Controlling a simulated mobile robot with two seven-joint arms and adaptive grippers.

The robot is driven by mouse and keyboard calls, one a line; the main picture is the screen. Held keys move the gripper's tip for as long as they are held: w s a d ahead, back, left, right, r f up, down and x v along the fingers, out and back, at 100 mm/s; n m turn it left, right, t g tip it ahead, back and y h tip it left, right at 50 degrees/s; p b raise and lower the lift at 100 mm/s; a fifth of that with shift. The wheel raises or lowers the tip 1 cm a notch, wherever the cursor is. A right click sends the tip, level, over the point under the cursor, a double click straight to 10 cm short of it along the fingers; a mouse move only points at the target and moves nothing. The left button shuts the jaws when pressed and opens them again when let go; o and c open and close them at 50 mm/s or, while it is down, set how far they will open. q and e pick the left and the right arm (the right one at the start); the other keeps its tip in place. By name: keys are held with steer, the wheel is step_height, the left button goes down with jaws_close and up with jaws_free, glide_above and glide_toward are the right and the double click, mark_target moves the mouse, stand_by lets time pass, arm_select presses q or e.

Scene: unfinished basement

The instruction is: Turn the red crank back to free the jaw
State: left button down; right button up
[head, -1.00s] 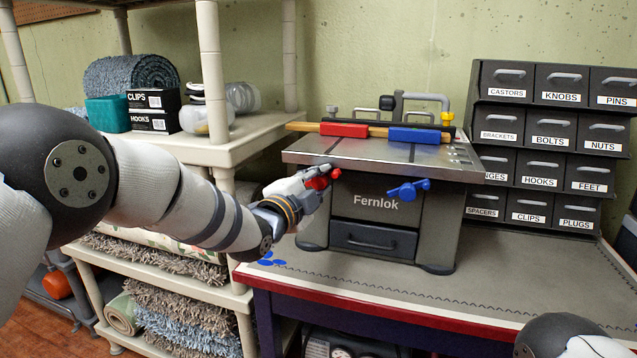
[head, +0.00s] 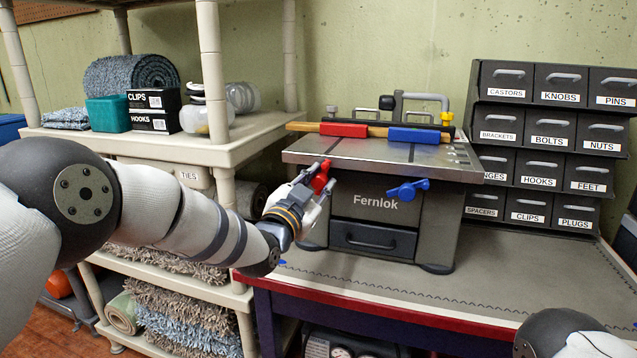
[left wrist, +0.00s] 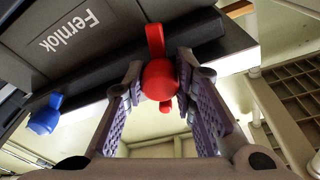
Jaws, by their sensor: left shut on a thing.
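The red crank (head: 321,180) is on the front left of the grey Fernlok machine (head: 374,206). It also shows in the left wrist view (left wrist: 159,80), between the fingers. My left gripper (head: 316,178) is shut on the red crank; in the wrist view its two purple-padded fingers (left wrist: 163,95) stand either side of it. The red jaw block (head: 344,130) and the blue jaw block (head: 413,136) sit on the machine's top, against a wooden strip (head: 378,132). My right gripper is out of view; only part of my right arm shows at the lower right.
A blue crank (head: 408,190) sits right of the red one on the machine's front. The machine stands on a workbench (head: 500,290). Labelled drawers (head: 540,140) stand behind to the right. A shelf unit (head: 240,150) with rugs and boxes is at the left.

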arm_select(q)
steer(key=n+t+y, duration=0.1)
steer(key=n, duration=0.6)
steer(key=n+y, duration=0.1)
steer(key=n, duration=0.6)
steer(key=shift+y, duration=0.4)
steer(key=shift+n, duration=0.3)
steer(key=c, duration=1.3)
jaws_free()
steer(key=shift+s, duration=0.1)
steer(key=v, duration=1.1)
steer(key=shift+s+f, duration=0.2)
steer(key=shift+s, duration=0.15)
